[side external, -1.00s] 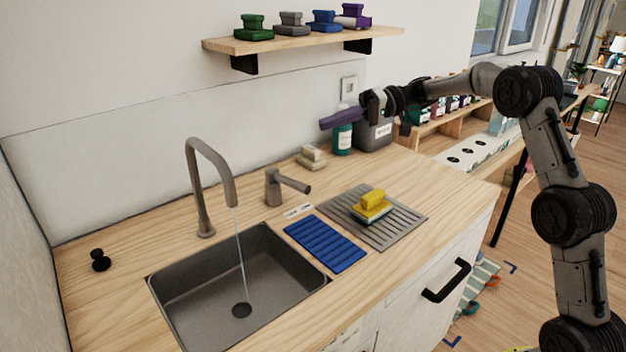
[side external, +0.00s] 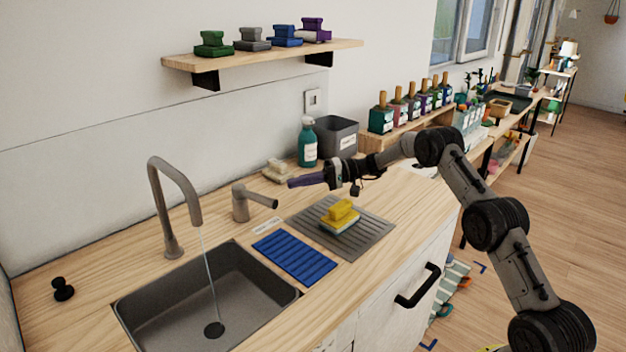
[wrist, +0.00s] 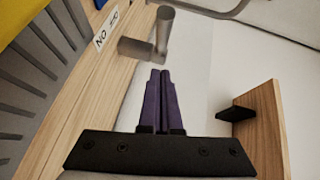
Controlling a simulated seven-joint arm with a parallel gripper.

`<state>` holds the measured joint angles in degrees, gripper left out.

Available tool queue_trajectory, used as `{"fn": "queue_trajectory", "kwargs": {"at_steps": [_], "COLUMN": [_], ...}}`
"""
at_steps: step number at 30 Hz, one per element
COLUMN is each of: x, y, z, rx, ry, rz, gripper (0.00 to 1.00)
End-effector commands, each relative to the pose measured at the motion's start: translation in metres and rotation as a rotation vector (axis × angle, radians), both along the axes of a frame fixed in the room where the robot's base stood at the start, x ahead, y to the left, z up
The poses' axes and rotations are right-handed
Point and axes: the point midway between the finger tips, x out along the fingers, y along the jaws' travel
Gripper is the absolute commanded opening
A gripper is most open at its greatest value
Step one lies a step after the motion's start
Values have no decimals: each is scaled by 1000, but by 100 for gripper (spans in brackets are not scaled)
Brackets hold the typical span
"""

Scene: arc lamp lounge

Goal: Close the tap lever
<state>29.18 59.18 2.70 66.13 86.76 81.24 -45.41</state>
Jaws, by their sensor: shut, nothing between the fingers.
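The grey tap lever (side external: 262,200) sticks out to the right from the top of a short grey post (side external: 240,203) on the counter, right of the spout. The curved spout (side external: 175,180) has a thin stream of water (side external: 207,265) falling into the sink. My gripper (side external: 291,183) is shut and empty, its purple fingers pointing left, just right of the lever's free end and apart from it in the side view. In the wrist view my shut fingertips (wrist: 159,72) point toward the lever and post (wrist: 152,42), with a small gap between.
A drying rack (side external: 372,240) with a yellow-topped sponge (side external: 341,215) lies below my gripper. A blue mat (side external: 294,257) lies beside the sink (side external: 165,325). A teal bottle (side external: 307,145) and a grey bin (side external: 340,138) stand behind. A shelf (side external: 265,57) hangs on the wall.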

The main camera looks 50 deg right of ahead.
Motion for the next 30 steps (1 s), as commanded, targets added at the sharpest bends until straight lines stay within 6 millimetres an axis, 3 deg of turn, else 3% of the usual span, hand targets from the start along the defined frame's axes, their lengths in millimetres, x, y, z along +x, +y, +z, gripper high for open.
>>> {"fn": "queue_trajectory", "kwargs": {"at_steps": [4, 12, 30], "x": [16, 8, 5], "y": [25, 55, 65], "z": [-4, -10, -10], "rx": [0, 1, 3], "ry": [1, 1, -1], "rz": [3, 0, -29], "gripper": [0, 0, 0]}}
